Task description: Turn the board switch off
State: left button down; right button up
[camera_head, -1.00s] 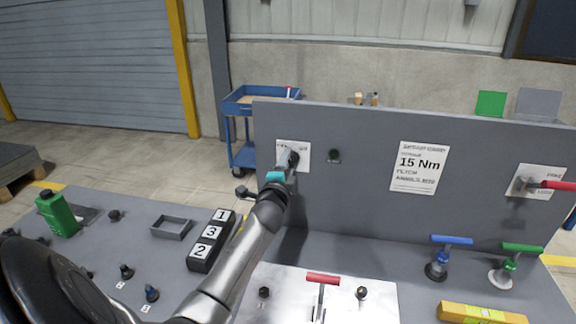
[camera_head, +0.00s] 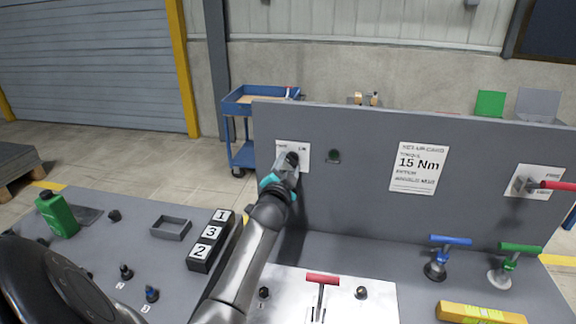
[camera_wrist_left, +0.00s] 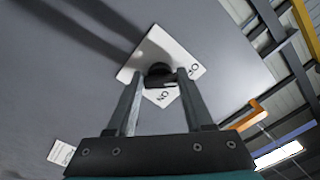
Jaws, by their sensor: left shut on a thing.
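The board switch (camera_head: 292,158) is a black knob on a white plate at the left of the upright grey board. The wrist view shows the knob (camera_wrist_left: 160,70) from close up, in front of its plate with "ON" and "OF" lettering. My left gripper (camera_head: 286,167) is at the switch, with its jaws closed on the knob. In the wrist view its two fingers (camera_wrist_left: 161,82) stand on either side of the knob. The gripper partly hides the knob in the head view. My right gripper is not in view.
A dark green button (camera_head: 333,156) sits just right of the switch. A torque card (camera_head: 418,168) and a red-handled lever (camera_head: 556,185) are further right. The numbered block (camera_head: 211,241) and T-handled tools (camera_head: 322,279) stand on the bench below.

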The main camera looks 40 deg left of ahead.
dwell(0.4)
pick_arm(q)
jog(key=shift+c, duration=1.4)
grip_release()
jog(key=v, duration=1.5)
jog(key=shift+s, duration=0.1)
